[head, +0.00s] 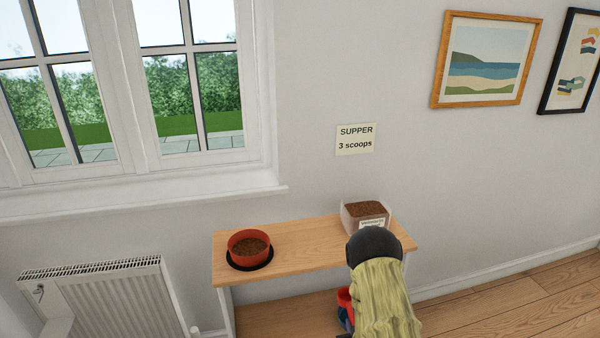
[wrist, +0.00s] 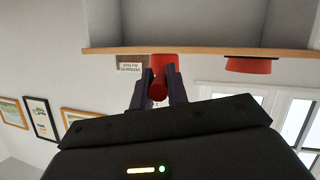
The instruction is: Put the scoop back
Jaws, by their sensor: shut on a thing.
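My gripper (wrist: 158,92) is shut on the red scoop (wrist: 165,62); its dark fingers grip the scoop's handle in the wrist view. In the head view the scoop (head: 345,297) shows as a small red patch in front of the rack, partly hidden by my arm. A clear tub (head: 352,222) of brown kibble stands on the top shelf at the right, with a white label (wrist: 129,66) facing front. A red bowl (head: 249,243) with kibble sits on a black mat at the shelf's left.
The wooden top shelf (head: 300,243) is bare between bowl and tub. A lower shelf (head: 290,312) lies beneath. A wall note (head: 355,139) reads "SUPPER 3 scoops". A radiator (head: 105,300) stands at the left; open floor (head: 530,295) lies at the right.

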